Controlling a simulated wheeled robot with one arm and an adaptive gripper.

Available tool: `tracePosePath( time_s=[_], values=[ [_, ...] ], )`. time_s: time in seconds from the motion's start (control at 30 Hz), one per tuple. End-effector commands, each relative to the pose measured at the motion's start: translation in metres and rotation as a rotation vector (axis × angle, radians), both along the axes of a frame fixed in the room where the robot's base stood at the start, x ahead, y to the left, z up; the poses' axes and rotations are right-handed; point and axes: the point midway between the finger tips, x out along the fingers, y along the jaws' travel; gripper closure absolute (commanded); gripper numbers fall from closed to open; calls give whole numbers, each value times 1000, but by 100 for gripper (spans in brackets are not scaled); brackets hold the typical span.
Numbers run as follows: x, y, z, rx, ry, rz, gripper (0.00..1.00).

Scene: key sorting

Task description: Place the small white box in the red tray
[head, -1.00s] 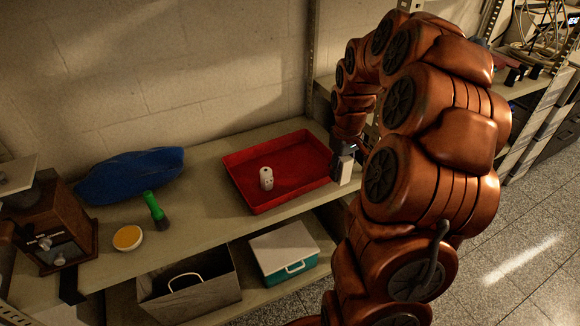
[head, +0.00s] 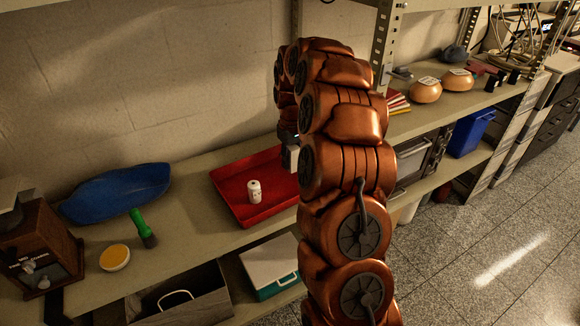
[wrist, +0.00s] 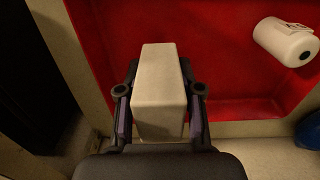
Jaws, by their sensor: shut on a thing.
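The small white box (wrist: 160,85) is held between the two fingers of my gripper (wrist: 160,110) in the wrist view. In the head view the white box (head: 291,157) shows at the right part of the red tray (head: 228,187), partly hidden by my arm. In the wrist view the box overlaps the near side of the red tray (wrist: 225,55). Its height above the tray is hard to tell.
Left of the tray on the shelf are a green-handled brush (head: 143,227), a round yellow-topped dish (head: 114,257), a blue bag (head: 115,193) and a wooden grinder (head: 45,255). A metal shelf post (head: 384,50) stands right of the tray. A white-lidded teal box (head: 270,265) sits below.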

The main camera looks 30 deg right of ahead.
Motion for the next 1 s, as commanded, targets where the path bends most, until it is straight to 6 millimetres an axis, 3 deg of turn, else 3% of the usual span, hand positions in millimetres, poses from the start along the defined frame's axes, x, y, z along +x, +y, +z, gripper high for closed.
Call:
tracePosePath(
  time_s=[0.2,0.5,0.9,0.93,1.0],
  values=[
    [8,2,-3,0,1,1,100],
    [7,1,-34,0,-1,-1,100],
    [7,1,-39,0,-2,0,100],
    [7,1,-39,0,-2,0,63],
    [7,1,-38,0,-2,0,55]
  ],
)
